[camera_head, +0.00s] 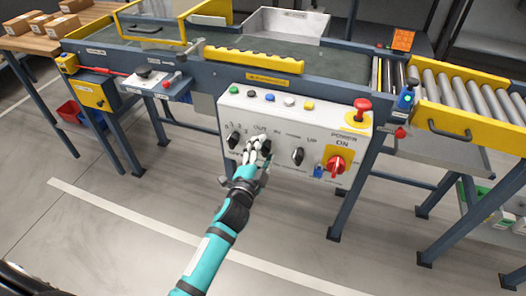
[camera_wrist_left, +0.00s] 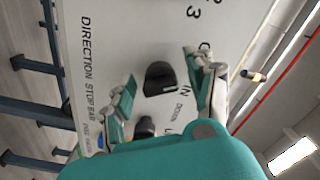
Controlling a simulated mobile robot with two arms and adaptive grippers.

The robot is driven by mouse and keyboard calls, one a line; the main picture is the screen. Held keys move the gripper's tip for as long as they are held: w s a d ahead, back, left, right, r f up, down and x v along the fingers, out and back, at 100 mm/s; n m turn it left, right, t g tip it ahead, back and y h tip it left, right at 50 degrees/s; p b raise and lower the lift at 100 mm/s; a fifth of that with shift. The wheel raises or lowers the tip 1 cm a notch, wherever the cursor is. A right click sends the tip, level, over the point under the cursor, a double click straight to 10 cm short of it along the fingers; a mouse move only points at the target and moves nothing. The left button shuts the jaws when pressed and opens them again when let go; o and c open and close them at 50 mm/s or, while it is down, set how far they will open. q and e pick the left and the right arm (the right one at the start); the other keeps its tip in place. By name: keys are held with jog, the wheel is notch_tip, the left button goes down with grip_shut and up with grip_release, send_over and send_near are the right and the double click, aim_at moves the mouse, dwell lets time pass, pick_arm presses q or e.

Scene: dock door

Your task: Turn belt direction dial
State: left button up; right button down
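The belt direction dial (camera_wrist_left: 158,78) is a black knob on the white control panel (camera_head: 300,118). In the head view it is partly behind my left gripper (camera_head: 257,151). In the left wrist view my left gripper (camera_wrist_left: 161,84) is open, with one finger on each side of the dial. Gaps show between the fingers and the knob, and I cannot tell how close the tips are to the panel face. The words DIRECTION and IN can be read near the dial. My right gripper is not in view.
A black stop bar dial (camera_head: 297,156) is just right of the direction dial, and another black dial (camera_head: 233,139) is to its left. A red power switch (camera_head: 337,164) and a red mushroom button (camera_head: 361,108) are farther right. Coloured buttons line the panel's top.

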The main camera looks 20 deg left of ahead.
pick_arm(q)
jog(key=shift+s, duration=0.2)
jog(key=s, duration=1.1)
jog(key=shift+s+a, duration=0.2)
jog(key=shift+s, duration=0.15)
